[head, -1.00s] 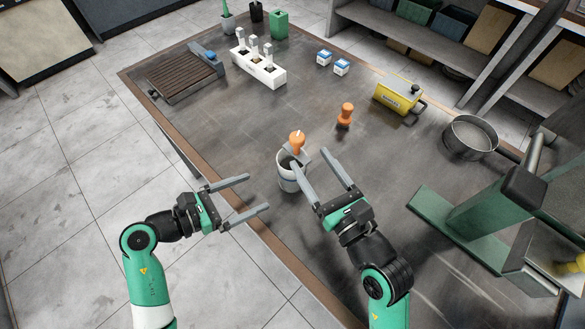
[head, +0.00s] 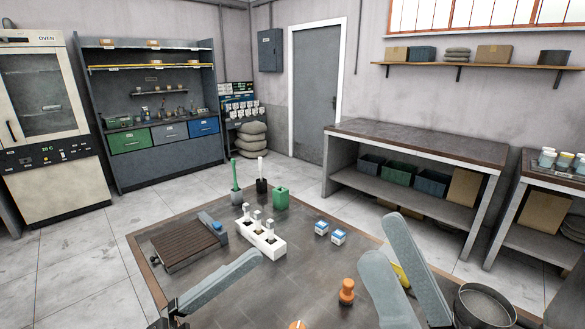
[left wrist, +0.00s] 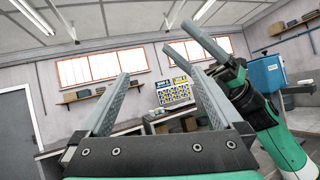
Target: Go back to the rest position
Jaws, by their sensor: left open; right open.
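My right gripper (head: 384,240) is at the lower right of the head view, raised in front of the camera. Its two grey fingers stand apart with nothing between them, and they cover most of a yellow box (head: 400,276). My left gripper enters the head view at the lower left, with one finger (head: 222,283) clearly in view and the rest cut off by the bottom edge. In the left wrist view my left gripper (left wrist: 147,60) is open and empty, pointing at the wall and windows. My right arm (left wrist: 262,125) shows close on its right.
The table (head: 290,290) carries a slatted tray (head: 180,246), a white rack (head: 257,237), a green container (head: 281,197), small blue-white boxes (head: 321,228), an orange-handled thing (head: 346,291) and a round pan (head: 484,305). A grey bench (head: 420,150) stands behind.

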